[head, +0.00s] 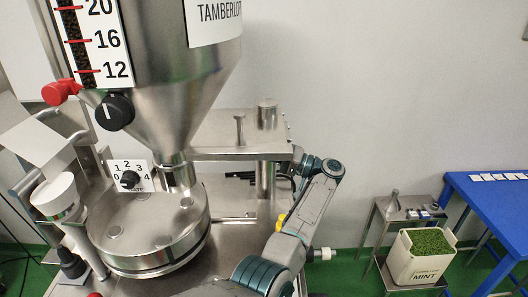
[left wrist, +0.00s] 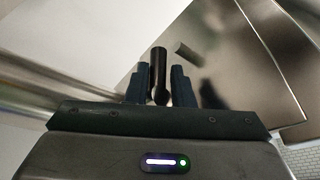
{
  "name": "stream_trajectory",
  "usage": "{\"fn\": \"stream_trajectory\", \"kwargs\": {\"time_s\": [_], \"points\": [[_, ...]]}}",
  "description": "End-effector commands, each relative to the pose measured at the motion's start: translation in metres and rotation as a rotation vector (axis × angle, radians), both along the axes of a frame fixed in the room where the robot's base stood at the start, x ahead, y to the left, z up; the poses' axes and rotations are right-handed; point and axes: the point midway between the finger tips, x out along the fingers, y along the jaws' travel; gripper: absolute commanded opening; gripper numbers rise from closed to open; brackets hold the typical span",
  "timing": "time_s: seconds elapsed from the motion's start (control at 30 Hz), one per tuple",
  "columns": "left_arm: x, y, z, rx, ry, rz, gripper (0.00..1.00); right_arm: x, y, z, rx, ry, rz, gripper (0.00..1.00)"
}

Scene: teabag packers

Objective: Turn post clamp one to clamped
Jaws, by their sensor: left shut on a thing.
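In the left wrist view, my left gripper (left wrist: 160,85) has its two dark fingers on either side of a black rounded handle (left wrist: 158,66) and is shut on it. The handle stands in front of a steel surface. I take it for the handle of post clamp one, but no label shows. In the head view, a grey and teal arm (head: 311,205) of mine reaches up beside the steel machine. Its far end is by the steel post (head: 266,178), and its fingers are hidden there. The clamp itself cannot be made out in the head view. My right gripper is not in view.
The steel hopper (head: 165,75) and round lidded drum (head: 150,230) fill the left. A black dial (head: 129,179) sits on a numbered plate. A steel side table (head: 388,212), a white MINT bin (head: 406,271) and a blue table (head: 487,192) stand at right.

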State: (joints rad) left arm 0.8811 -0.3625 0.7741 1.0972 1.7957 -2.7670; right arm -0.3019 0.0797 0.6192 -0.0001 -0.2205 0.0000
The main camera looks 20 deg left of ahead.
Motion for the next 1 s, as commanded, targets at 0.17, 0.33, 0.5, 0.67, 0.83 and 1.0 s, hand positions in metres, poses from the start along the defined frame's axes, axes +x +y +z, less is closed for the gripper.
{"fn": "stream_trajectory", "kwargs": {"time_s": [0.17,0.33,0.5,0.67,0.83,1.0], "points": [[0.001,0.002,0.004,0.065,0.012,-0.001,0.00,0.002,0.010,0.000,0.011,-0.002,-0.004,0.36],[0.001,0.003,0.007,0.124,0.027,-0.001,0.00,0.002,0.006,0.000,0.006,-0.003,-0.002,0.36],[0.002,0.002,0.008,0.125,0.025,-0.001,0.00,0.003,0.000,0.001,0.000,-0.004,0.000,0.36],[0.002,0.002,0.008,0.124,0.025,-0.001,0.40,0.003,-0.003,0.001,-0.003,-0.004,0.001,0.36],[0.001,0.002,0.007,0.123,0.028,0.000,0.40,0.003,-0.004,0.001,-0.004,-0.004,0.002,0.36],[0.001,0.002,0.005,0.122,0.030,0.000,0.40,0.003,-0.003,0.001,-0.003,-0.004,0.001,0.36]]}}
